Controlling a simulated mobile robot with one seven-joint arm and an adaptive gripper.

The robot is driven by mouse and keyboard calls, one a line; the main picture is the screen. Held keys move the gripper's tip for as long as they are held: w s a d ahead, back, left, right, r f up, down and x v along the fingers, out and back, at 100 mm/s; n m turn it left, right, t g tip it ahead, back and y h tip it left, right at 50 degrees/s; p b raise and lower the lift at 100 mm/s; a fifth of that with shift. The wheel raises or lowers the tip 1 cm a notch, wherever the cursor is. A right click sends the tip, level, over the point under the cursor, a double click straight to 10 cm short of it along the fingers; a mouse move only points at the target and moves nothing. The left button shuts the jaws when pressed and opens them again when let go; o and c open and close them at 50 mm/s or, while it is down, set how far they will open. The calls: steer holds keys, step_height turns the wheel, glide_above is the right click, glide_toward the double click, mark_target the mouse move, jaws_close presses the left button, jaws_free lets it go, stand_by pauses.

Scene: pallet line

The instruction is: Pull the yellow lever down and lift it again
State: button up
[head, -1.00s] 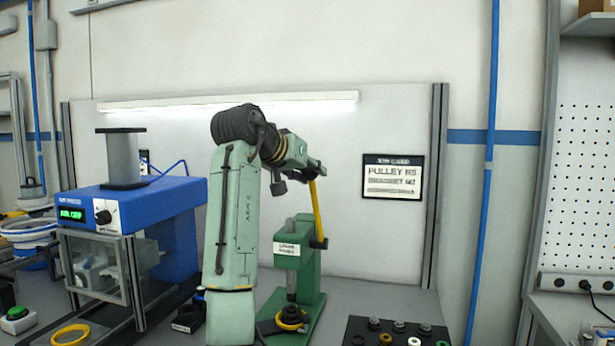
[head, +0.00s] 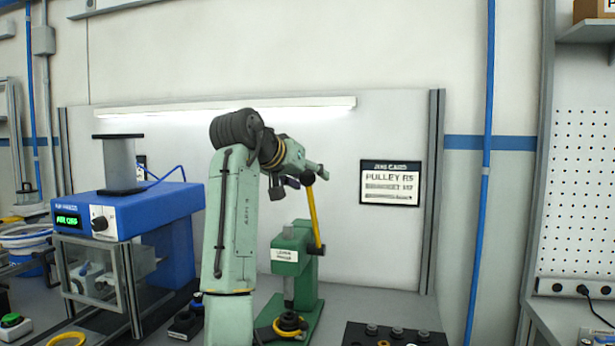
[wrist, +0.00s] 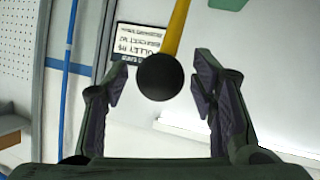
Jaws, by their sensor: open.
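The yellow lever (head: 314,218) stands up, slightly tilted, at the right side of the green press (head: 292,258). Its black ball knob (head: 308,178) is at the top end. In the wrist view the knob (wrist: 160,77) lies between the two fingers, with a gap on each side, and the yellow rod (wrist: 176,30) runs up from it. My gripper (head: 305,175) is open at the lever's top. In the wrist view my gripper (wrist: 158,92) has its fingers apart on either side of the knob and holds nothing.
A blue machine (head: 140,212) with a clear guarded front stands left of my arm. A dark tray (head: 360,334) with small parts lies at the front right. A job card (head: 391,183) hangs on the back panel.

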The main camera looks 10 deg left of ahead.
steer(key=v, duration=1.2)
